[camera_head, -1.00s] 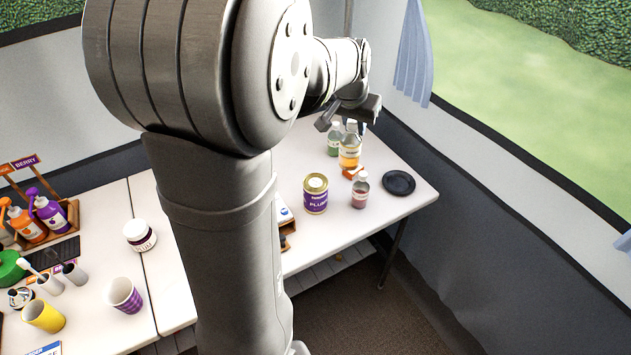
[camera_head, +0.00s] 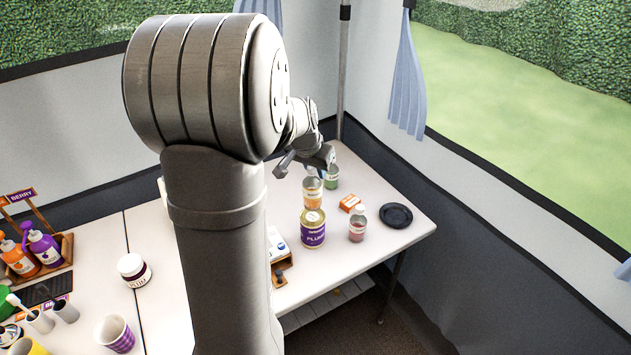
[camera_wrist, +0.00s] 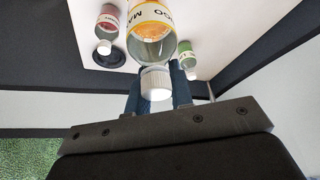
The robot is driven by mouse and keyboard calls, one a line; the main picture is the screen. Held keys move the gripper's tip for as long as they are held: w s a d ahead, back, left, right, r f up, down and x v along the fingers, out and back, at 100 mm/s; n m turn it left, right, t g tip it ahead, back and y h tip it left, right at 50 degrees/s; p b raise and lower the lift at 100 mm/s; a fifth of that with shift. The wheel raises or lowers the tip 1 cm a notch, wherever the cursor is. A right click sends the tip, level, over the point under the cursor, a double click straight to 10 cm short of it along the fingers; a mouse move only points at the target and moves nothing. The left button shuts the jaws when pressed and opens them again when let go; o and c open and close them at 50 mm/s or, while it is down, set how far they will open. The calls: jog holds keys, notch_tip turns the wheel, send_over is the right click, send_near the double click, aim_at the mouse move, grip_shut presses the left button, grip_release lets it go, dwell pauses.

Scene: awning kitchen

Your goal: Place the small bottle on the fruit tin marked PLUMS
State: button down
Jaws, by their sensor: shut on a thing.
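The small bottle with orange contents (camera_head: 312,193) has a white cap and hangs upright from my gripper (camera_head: 313,170). In the wrist view my gripper (camera_wrist: 157,88) is shut on this bottle (camera_wrist: 152,40) by its cap. The purple-and-gold tin marked PLUMS (camera_head: 313,233) stands upright on the table. In the head view the bottle's lower end meets the far part of the tin's lid. I cannot tell whether they touch. The tin cannot be made out in the wrist view.
A red bottle (camera_head: 357,225), a black plate (camera_head: 396,215) and a small orange box (camera_head: 350,203) are right of the tin. A green bottle (camera_head: 331,179) stands behind. A wooden holder (camera_head: 281,262) is left of the tin. The table's right edge is near the plate.

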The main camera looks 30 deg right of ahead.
aim_at(316, 181)
jog(key=shift+f, duration=1.95)
jog(key=shift+f, duration=0.15)
jog(key=c, duration=1.3)
grip_release()
jog(key=v, duration=1.2)
